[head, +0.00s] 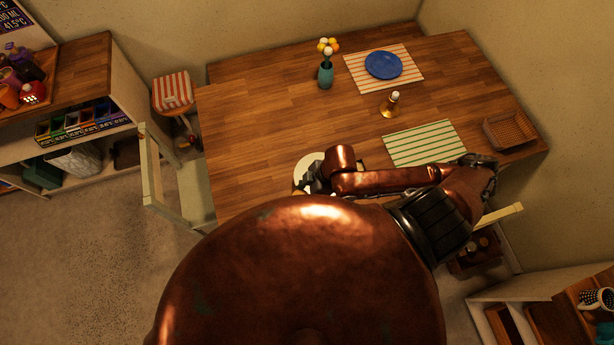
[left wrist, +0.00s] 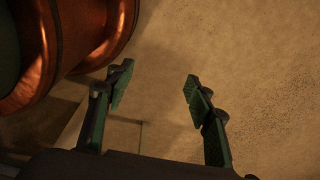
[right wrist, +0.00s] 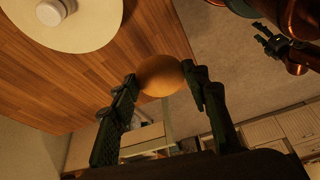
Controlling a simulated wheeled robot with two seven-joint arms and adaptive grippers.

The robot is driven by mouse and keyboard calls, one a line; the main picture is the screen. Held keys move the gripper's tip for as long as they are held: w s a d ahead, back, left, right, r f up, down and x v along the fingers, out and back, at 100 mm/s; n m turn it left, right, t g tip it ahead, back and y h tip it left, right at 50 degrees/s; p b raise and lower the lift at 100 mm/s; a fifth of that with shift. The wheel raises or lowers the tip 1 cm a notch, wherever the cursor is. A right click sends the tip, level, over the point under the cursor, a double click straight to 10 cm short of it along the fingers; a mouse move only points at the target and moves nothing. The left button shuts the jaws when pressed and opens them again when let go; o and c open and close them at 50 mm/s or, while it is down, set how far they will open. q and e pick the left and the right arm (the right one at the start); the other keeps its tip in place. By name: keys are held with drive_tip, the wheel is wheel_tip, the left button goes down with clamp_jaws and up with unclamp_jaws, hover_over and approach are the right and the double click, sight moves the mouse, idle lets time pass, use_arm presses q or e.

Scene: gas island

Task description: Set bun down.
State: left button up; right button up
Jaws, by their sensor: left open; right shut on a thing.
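A round golden-brown bun (right wrist: 160,70) sits between the fingertips of my right gripper (right wrist: 163,84), which is shut on it. In the right wrist view the bun lies against the wooden table's edge; its height above the top cannot be told. In the head view my right gripper (head: 318,182) is at the near side of the table (head: 260,120), and the bun is hidden there. A pale round disc (head: 304,164) is beside that gripper; the right wrist view shows it with a white knob (right wrist: 52,12). My left gripper (left wrist: 152,90) is open and empty over bare floor.
A green-striped placemat (head: 425,143) lies bare. A blue plate (head: 384,65) sits on a red-striped placemat (head: 412,76). A brass candle holder (head: 389,107), flower vase (head: 326,75) and basket (head: 510,130) stand on the table. Its left part is clear. A chair (head: 150,165) stands at left.

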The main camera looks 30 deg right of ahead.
drive_tip(key=d+f+n+b, duration=0.1)
drive_tip(key=b, duration=0.1)
drive_tip(key=d+f+b, duration=0.1)
drive_tip(key=b, duration=0.2)
drive_tip(key=shift+w+f+n+g, duration=0.3)
drive_tip(key=shift+w+n, duration=0.1)
drive_tip(key=w+d+f+b, duration=0.1)
drive_tip(key=w+f+b, duration=0.1)
drive_tip(key=w+d+f+b, duration=0.2)
drive_tip(key=b, duration=0.1)
drive_tip(key=w+d+f+b, duration=0.1)
drive_tip(key=w+f+b, duration=0.1)
drive_tip(key=b, duration=0.1)
drive_tip(key=shift+w+d, duration=0.3)
drive_tip(key=shift+w, duration=0.1)
drive_tip(key=shift+w+d+f, duration=0.15)
drive_tip(key=shift+w+f, duration=0.05)
drive_tip(key=shift+f, duration=0.15)
use_arm(q)
wheel_tip(320, 180, down, 12)
drive_tip(key=shift+w, duration=0.4)
use_arm(e)
drive_tip(key=shift+d+f, duration=0.1)
drive_tip(key=shift+f, duration=1.55)
use_arm(q)
drive_tip(key=shift+r, duration=0.1)
use_arm(e)
drive_tip(key=shift+w+f, duration=0.1)
